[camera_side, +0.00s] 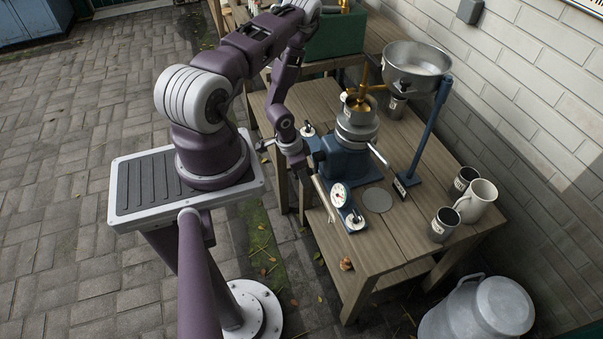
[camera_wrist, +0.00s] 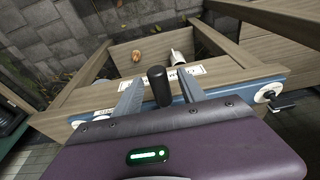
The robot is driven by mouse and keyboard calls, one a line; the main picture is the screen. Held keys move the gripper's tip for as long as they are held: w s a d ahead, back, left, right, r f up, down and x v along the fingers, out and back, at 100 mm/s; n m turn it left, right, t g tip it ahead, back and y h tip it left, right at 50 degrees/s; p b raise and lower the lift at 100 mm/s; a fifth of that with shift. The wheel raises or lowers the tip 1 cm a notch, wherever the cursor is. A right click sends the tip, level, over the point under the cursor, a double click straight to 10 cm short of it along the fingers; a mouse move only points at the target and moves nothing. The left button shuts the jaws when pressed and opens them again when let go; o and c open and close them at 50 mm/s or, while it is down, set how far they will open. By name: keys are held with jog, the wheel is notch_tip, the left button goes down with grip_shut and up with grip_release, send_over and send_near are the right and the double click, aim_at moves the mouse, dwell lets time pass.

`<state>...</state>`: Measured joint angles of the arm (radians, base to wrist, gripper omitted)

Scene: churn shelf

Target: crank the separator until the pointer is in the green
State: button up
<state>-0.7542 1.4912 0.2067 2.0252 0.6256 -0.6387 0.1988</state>
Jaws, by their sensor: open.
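The separator (camera_side: 330,160) has a blue body, a grey and brass upper part and a steel bowl (camera_side: 417,66); it stands on the wooden table. Its round white gauge (camera_side: 340,194) faces up at the front; the pointer is too small to read. My gripper (camera_side: 299,172) is low at the separator's left side. In the wrist view, a black crank grip (camera_wrist: 157,86) stands between the two grey fingers of my gripper (camera_wrist: 159,68). The fingers are open, with a gap visible on each side of the grip. Most of the crank is hidden in the side view.
A white jug (camera_side: 477,202) and dark cups (camera_side: 444,224) stand at the table's right end. A milk can (camera_side: 480,312) stands on the paving.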

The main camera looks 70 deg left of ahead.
jog(key=shift+v, duration=4)
jog(key=w+a+r+y, duration=0.1)
jog(key=w+r, duration=0.3)
jog(key=r, duration=0.4)
jog(key=w+r+y, duration=0.1)
jog(key=w+r, duration=0.3)
jog(key=r, duration=0.3)
jog(key=w+d+r+t+y, duration=0.1)
jog(key=d+r, duration=0.2)
jog(key=r, duration=0.3)
jog(key=w+d+r, duration=0.1)
jog(key=d+r, duration=0.2)
jog(key=r, duration=0.4)
jog(key=s+d+r+t+h, duration=0.2)
jog(key=s+d+r+h, duration=0.1)
jog(key=s+d+r, duration=1.1)
jog(key=s+d, duration=0.2)
jog(key=d, duration=0.1)
jog(key=shift+d, duration=0.35)
